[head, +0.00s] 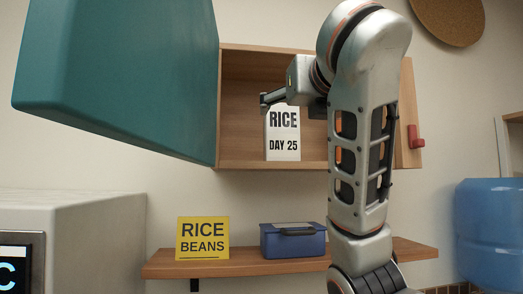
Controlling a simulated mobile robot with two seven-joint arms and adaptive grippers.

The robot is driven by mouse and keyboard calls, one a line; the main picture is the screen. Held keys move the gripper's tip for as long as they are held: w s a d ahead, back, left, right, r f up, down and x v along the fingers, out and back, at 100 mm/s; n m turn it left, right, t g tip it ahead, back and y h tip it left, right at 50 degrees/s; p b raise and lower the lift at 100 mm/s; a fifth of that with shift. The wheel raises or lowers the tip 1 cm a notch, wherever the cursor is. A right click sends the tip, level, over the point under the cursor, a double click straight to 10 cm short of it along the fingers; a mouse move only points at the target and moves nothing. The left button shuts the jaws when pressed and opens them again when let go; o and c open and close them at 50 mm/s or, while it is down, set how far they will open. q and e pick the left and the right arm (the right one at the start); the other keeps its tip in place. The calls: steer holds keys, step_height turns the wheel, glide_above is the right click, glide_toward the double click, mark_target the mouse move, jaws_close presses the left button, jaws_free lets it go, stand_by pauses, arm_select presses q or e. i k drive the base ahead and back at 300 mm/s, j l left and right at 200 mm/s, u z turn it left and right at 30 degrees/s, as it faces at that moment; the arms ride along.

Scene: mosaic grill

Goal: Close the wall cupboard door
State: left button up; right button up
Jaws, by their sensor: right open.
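The wooden wall cupboard (240,110) hangs in the middle of the head view with its front open. A wooden panel with a red handle (416,138), apparently its door (406,100), stands at the right side, partly hidden behind my right arm. A white card reading "RICE DAY 25" (283,150) stands in the cupboard. My right gripper (266,100) is open and points left in front of the opening, overlapping the top of the card. How deep it reaches is unclear. It is apart from the red handle. My left gripper is out of view.
A large teal box-like body (120,75) juts out at upper left, beside the cupboard. Below are a wooden shelf (230,268), a yellow "RICE BEANS" sign (203,238) and a blue box (293,241). A blue water bottle (490,235) is at right.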

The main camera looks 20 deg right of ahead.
mark_target(139, 74)
steer(key=k+j, duration=0.2)
steer(key=k, duration=0.3)
steer(key=k+j, duration=0.15)
steer(key=k, duration=0.3)
steer(key=k+j, duration=0.2)
steer(key=k, duration=0.3)
